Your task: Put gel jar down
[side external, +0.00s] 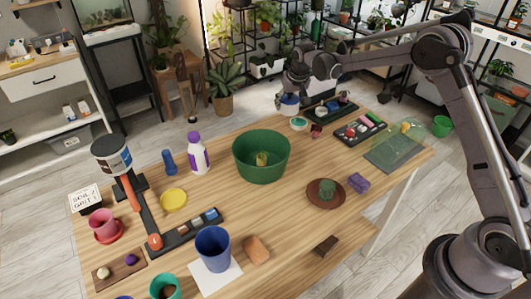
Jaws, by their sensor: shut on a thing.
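My gripper (293,86) is at the far side of the wooden table, pointing down. It is shut on a small pale jar with a blue part, which I take as the gel jar (288,106). The jar looks upright. I cannot tell whether its base touches the table or hangs just above it near the far edge. A small teal round dish or lid (299,123) lies just in front of the jar. The gripper's fingers are small and partly hide the jar's top.
A dark tray (341,110) and another tray of coloured items (352,136) lie to the right. A green tub (262,172) stands mid-table, with a purple-white bottle (198,155) to its left. A clear green cover (401,140) is at right. Bare wood lies around the tub.

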